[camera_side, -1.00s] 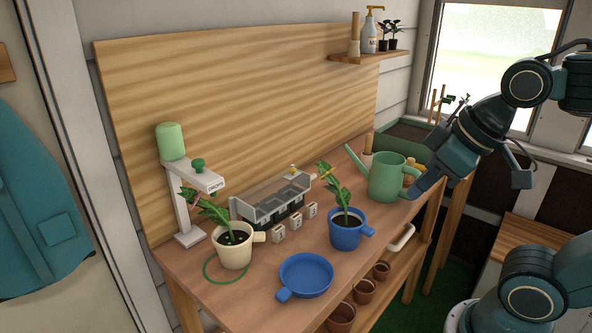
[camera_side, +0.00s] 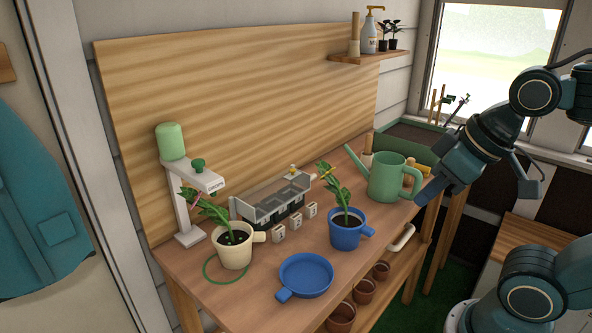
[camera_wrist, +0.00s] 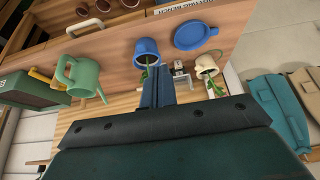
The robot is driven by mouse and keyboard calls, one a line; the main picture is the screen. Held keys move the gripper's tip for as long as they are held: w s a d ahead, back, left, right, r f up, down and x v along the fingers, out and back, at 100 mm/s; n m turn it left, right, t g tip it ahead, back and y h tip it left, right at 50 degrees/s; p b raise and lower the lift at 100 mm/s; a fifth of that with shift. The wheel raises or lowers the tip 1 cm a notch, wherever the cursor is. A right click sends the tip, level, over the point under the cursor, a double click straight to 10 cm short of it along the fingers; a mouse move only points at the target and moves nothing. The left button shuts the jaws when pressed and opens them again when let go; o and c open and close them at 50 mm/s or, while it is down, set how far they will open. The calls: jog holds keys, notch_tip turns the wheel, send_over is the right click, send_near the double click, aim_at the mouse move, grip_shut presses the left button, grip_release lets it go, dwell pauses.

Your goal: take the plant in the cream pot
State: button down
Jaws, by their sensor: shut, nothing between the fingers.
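The cream pot (camera_side: 235,254) stands upright on the left part of the bench, with a handle on its right side. Its plant (camera_side: 213,211) leans up to the left. In the wrist view the cream pot (camera_wrist: 206,64) is right of centre. A similar plant in a blue pot (camera_side: 346,234) stands to its right, and the blue pot (camera_wrist: 146,48) is also in the wrist view. My gripper (camera_side: 424,198) is shut and empty beyond the right end of the bench, near the green watering can (camera_side: 387,178) and far from the cream pot.
A blue dish (camera_side: 306,274) lies in front between the pots. A clear-covered tray (camera_side: 270,203) and small labelled blocks (camera_side: 294,223) stand behind. A white stand with a green bottle (camera_side: 171,141) rises behind the cream pot. A green ring (camera_side: 212,270) lies beside that pot.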

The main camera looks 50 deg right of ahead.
jog(key=c, duration=1.2)
grip_release()
jog(key=shift+o, duration=0.2)
jog(key=w+a+r+n+g, duration=0.1)
jog(key=w+a+n+g, duration=0.1)
jog(key=w, duration=0.6)
jog(key=w+a+r+n+g, duration=0.1)
jog(key=w+a+n, duration=0.15)
jog(key=w, duration=0.55)
jog(key=w+a+f+n+g, duration=0.1)
jog(key=w+a+f+n, duration=0.1)
jog(key=w, duration=0.4)
jog(key=w+a+f+n+g, duration=0.1)
jog(key=w+a+f+n, duration=0.1)
jog(key=w+a+f, duration=0.2)
jog(key=w+f, duration=0.2)
jog(key=w, duration=0.1)
jog(key=shift+a+f+g, duration=0.25)
jog(key=shift+a+g, duration=0.05)
jog(key=shift+f, duration=0.1)
